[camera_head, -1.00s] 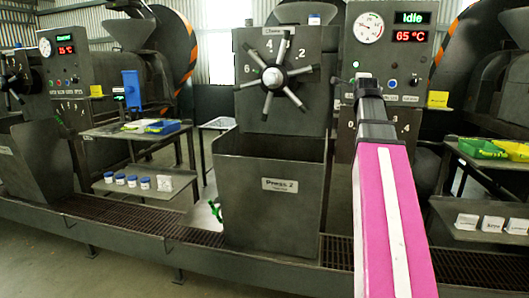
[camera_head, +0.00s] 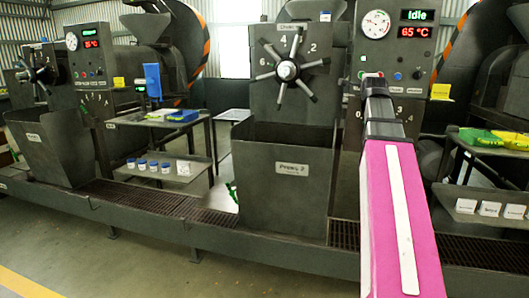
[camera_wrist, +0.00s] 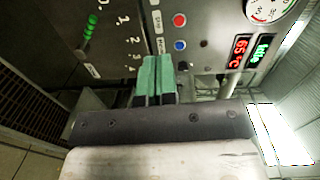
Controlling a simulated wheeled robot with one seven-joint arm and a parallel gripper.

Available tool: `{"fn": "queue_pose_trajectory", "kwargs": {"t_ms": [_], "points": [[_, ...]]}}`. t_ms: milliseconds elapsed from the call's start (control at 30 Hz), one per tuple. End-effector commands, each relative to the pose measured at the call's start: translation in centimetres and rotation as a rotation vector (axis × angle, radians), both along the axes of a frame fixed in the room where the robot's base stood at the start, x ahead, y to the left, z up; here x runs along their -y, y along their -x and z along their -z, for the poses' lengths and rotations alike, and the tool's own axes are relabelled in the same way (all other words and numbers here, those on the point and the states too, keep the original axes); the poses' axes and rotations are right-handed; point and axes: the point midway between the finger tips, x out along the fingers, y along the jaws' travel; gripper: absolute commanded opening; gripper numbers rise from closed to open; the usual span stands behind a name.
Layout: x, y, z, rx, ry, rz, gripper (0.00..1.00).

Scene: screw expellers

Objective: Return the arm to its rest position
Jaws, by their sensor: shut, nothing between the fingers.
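My arm reaches forward at the right of the head view, its pink link with a white strip in the foreground. My gripper (camera_head: 373,79) is at its far end, in front of the control panel (camera_head: 393,60) in the picture. In the wrist view the two green fingers of my gripper (camera_wrist: 156,62) lie side by side, shut with nothing between them. The same panel (camera_wrist: 205,22) shows behind them, turned on its side, with a red and a blue button. I cannot tell the exact gap between fingertips and panel.
The panel display (camera_head: 418,24) reads Idle and 65 °C. Left of my arm stands Press 2 with its spoked handwheel (camera_head: 286,70) and front bin (camera_head: 285,200). Side tables (camera_head: 150,120) hold trays and jars. Open floor (camera_head: 130,265) lies in front of the grated platform.

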Motion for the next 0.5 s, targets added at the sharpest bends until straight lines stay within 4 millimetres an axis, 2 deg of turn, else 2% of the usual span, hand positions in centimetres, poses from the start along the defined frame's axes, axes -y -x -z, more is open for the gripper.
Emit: {"fn": "queue_pose_trajectory", "kwargs": {"t_ms": [267,367,467,500], "points": [[-1.3,-0.7,5.2,-0.119,0.067,-0.028,0.00],[-1.9,-1.0,7.8,-0.180,0.102,-0.045,0.00],[-2.8,-1.2,11.1,-0.256,0.147,-0.070,0.00],[-3.2,-1.2,12.8,-0.295,0.170,-0.084,0.00]]}}
